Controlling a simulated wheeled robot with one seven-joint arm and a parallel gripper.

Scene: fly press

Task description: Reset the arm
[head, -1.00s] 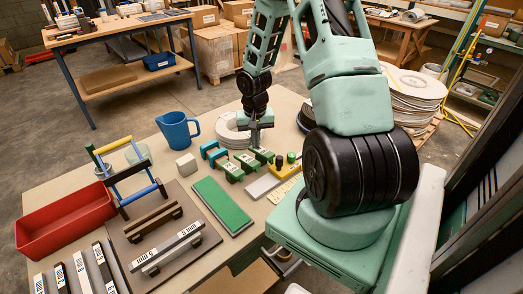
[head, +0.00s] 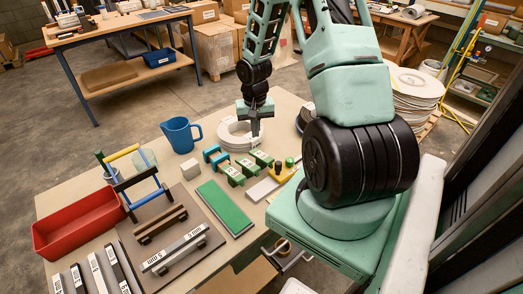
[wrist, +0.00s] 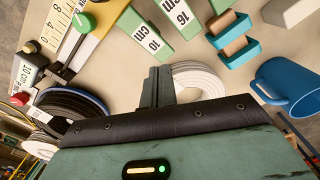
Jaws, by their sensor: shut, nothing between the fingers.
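My gripper (head: 256,131) is shut and empty, pointing down above the far part of the table, by the stack of white rings (head: 229,136). In the wrist view its closed fingers (wrist: 157,86) show in front of the white rings (wrist: 200,78), with nothing between them. My arm runs from the right of the head view to the gripper. Green blocks marked in cm (head: 235,175) lie on the near side of the gripper. They show large in the wrist view, one marked 10 cm (wrist: 140,35). I cannot tell the exact height of the fingertips.
A blue jug (head: 179,135) and a blue dumbbell-shaped piece (head: 216,157) stand left of the gripper. Black discs (wrist: 72,103) lie on its other side. A red bin (head: 78,222), a green mat (head: 224,207) and labelled bars (head: 178,249) fill the near table.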

